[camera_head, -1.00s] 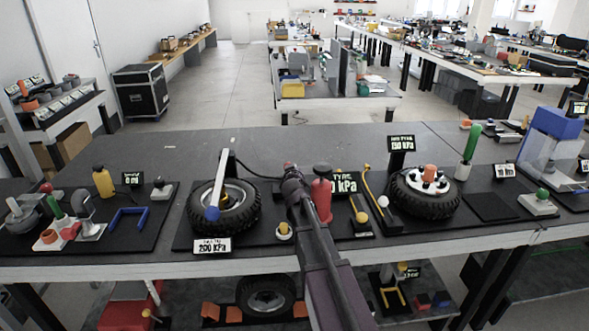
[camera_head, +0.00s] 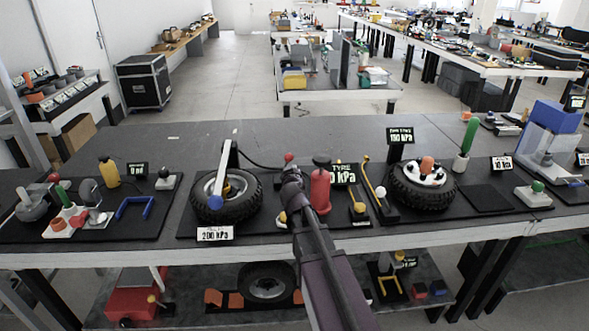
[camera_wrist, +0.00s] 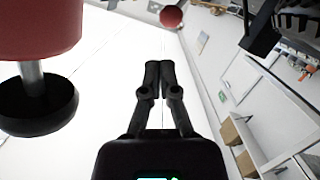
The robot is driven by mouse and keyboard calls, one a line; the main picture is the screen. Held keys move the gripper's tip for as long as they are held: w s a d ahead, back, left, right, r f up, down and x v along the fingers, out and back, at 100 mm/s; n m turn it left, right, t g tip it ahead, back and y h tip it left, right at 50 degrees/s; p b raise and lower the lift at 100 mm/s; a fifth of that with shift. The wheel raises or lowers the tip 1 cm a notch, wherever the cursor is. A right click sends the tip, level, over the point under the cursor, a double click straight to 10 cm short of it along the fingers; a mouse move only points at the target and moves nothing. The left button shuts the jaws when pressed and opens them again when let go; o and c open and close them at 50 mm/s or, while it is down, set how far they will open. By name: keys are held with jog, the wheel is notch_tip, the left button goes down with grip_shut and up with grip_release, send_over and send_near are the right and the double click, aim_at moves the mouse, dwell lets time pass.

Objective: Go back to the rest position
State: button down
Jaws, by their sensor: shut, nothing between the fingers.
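My gripper (camera_wrist: 160,68) shows in the wrist view with its two black fingers together and nothing between them. In the head view my arm reaches up from the bottom edge over the bench, and its dark end (camera_head: 291,178) is left of the red pump (camera_head: 321,190). Its fingers are not clear there. The red pump, with its black knob, also fills the left of the wrist view (camera_wrist: 38,28), apart from the fingers. A red ball (camera_head: 289,157) shows just above the arm's end; a red ball (camera_wrist: 171,16) is beyond the fingertips in the wrist view.
The bench (camera_head: 330,140) is clear along its back. Another tyre (camera_head: 408,194) and a yellow-ended lever (camera_head: 357,207) are to the right. A lower shelf holds another tyre (camera_head: 266,287).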

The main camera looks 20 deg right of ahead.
dwell(0.3)
jog(key=shift+s, duration=0.15)
jog(key=s+a+f+g+y+p, duration=0.1)
jog(key=s+a+g+p, duration=0.2)
jog(key=s, duration=0.6)
jog(key=s+a+f+g+y+p, duration=0.1)
jog(key=s+a+g+y+p, duration=0.1)
jog(key=s+a+g+p, duration=0.2)
jog(key=s+a+f+m+g+y+p, duration=0.1)
jog(key=s+a+g+p, duration=0.3)
jog(key=s+g, duration=0.4)
jog(key=s, duration=0.6)
jog(key=shift+f+y, duration=0.25)
jog(key=shift+y, duration=0.15)
jog(key=shift+s, duration=0.1)
